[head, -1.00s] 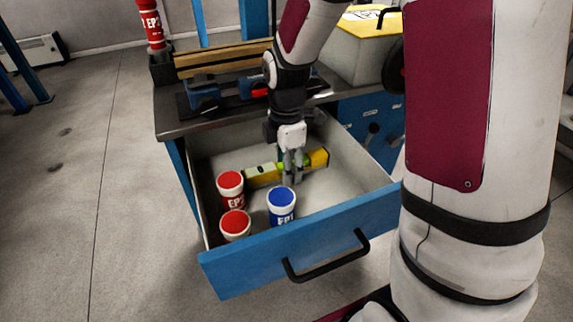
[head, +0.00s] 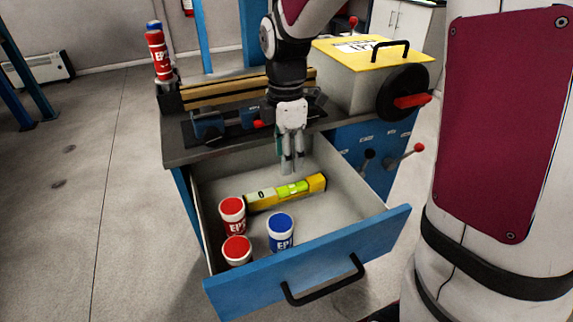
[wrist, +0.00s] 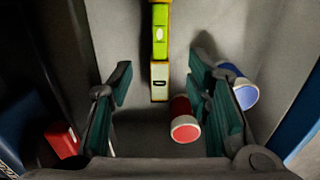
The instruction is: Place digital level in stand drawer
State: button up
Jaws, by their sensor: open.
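The yellow digital level (head: 312,186) lies flat on the floor of the open stand drawer (head: 330,258), toward its back. In the wrist view the level (wrist: 160,80) shows below and beyond my fingers, touching neither. My gripper (head: 292,172) is above the drawer, just over and behind the level, pointing down, open and empty. Its two fingers (wrist: 163,100) stand wide apart in the wrist view. The far end of the level is cut off by the top edge of the wrist view.
A vise (head: 208,124) and a yellow-lidded box (head: 350,75) sit on the stand top. The drawer's right side is clear.

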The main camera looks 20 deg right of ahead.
jog(key=s+r+m, duration=0.8)
jog(key=s+r, duration=0.1)
jog(key=s, duration=0.5)
jog(key=s+m+t, duration=0.1)
jog(key=s+m, duration=0.9)
jog(key=s, duration=0.4)
jog(key=shift+s+a+f, duration=0.2)
jog(key=shift+s+a, duration=0.05)
jog(key=shift+s, duration=0.1)
notch_tip(320, 180, up, 18)
jog(key=t+p, duration=0.3)
jog(key=p, duration=1.3)
jog(key=shift+w, duration=0.1)
